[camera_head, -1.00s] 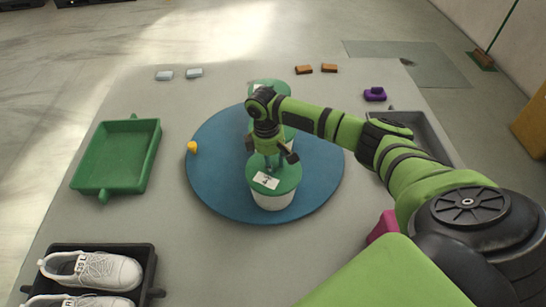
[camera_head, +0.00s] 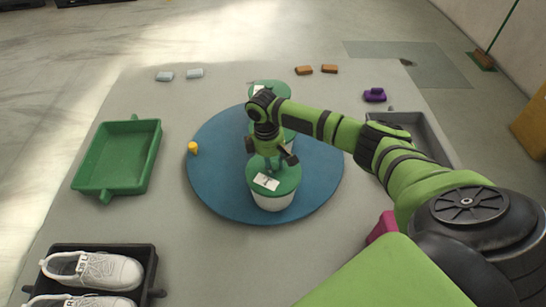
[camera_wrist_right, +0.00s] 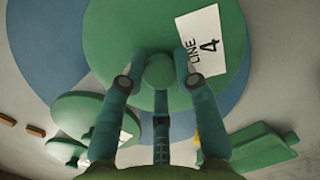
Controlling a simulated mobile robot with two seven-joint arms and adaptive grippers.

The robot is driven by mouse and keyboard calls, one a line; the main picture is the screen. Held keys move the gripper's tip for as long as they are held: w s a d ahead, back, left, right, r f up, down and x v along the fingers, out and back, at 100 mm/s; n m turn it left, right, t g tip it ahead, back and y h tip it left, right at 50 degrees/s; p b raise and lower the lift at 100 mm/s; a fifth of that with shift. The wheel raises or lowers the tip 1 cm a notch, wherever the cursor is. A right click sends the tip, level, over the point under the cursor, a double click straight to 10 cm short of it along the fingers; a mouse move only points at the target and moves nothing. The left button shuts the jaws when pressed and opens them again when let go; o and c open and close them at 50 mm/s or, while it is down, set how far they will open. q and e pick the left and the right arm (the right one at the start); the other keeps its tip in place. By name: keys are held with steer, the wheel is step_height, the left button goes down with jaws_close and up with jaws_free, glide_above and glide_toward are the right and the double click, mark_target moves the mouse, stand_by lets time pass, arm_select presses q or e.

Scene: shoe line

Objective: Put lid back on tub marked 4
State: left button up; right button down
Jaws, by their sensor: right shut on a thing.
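The green lid (camera_head: 290,178) with a white label sits over a white tub (camera_head: 272,202) on the round blue mat. In the right wrist view the lid (camera_wrist_right: 120,40) fills the upper middle, and its label (camera_wrist_right: 198,45) reads LINE 4. My right gripper (camera_head: 271,166) comes down from above and is shut on the lid's round knob (camera_wrist_right: 160,70). The lid looks level on the tub's rim; whether it is fully seated I cannot tell. My left gripper is not in view.
Other green-lidded tubs (camera_head: 270,88) stand behind, partly hidden by my arm. The blue mat (camera_head: 220,185) also carries a small yellow piece (camera_head: 193,148). A green tray (camera_head: 118,160) and a black tray of white shoes (camera_head: 95,268) are at left; a grey tray (camera_head: 430,140) is at right.

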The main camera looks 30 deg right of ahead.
steer(key=shift+p, duration=0.4)
stand_by(0.3)
steer(key=c, duration=0.8)
jaws_free()
steer(key=shift+c, duration=0.2)
steer(key=o, duration=0.5)
step_height(320, 180, up, 7)
steer(key=p, duration=0.8)
